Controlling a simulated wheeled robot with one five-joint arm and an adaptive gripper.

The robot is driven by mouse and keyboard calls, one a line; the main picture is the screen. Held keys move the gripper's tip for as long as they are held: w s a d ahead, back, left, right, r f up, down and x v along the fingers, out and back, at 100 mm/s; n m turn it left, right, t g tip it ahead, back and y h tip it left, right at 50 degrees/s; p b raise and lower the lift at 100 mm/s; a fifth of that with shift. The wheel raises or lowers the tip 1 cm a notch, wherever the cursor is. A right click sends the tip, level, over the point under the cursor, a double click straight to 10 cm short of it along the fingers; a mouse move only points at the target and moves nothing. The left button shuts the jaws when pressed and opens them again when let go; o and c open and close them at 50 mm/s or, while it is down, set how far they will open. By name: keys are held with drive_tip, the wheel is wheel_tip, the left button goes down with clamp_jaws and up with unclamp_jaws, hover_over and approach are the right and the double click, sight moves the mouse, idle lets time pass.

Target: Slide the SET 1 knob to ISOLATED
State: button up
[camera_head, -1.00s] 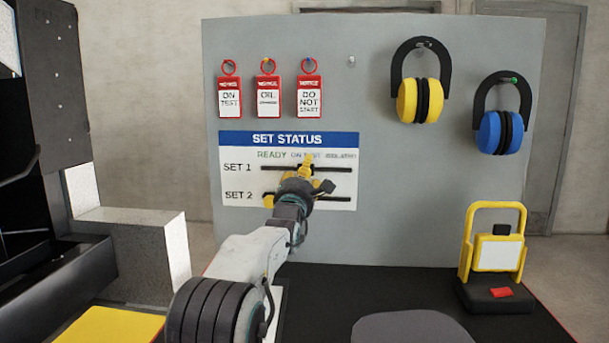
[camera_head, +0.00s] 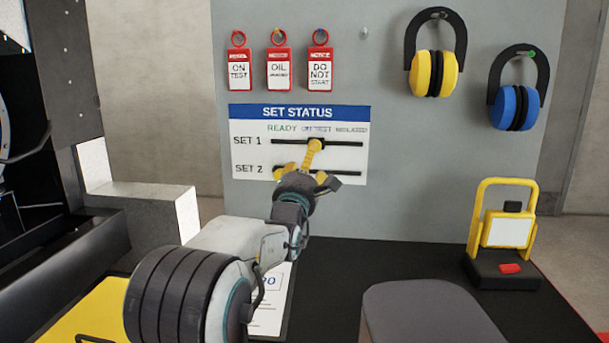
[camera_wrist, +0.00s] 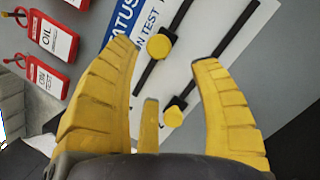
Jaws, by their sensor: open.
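The SET STATUS panel (camera_head: 240,185) is on the upright grey board, with two black slots. In the wrist view the yellow round SET 1 knob (camera_wrist: 160,47) sits on its slot, about under ON TEST. The SET 2 knob (camera_wrist: 173,116) sits on the other slot, towards the READY end. My gripper (camera_wrist: 163,56) is open, its yellow fingers spread on either side of the SET 1 knob in the picture, with no clear contact. In the head view my gripper (camera_head: 308,165) is in front of the panel and partly hides the knobs and slots. ISOLATED is the rightmost heading.
Red tags (camera_head: 279,70) hang above the panel. Yellow ear defenders (camera_head: 433,75) and blue ear defenders (camera_head: 515,108) hang at the right. A yellow-framed device (camera_head: 503,235) stands on the black surface at right. The board right of the panel is clear lower down.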

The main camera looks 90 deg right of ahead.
drive_tip(key=shift+v, duration=1.85)
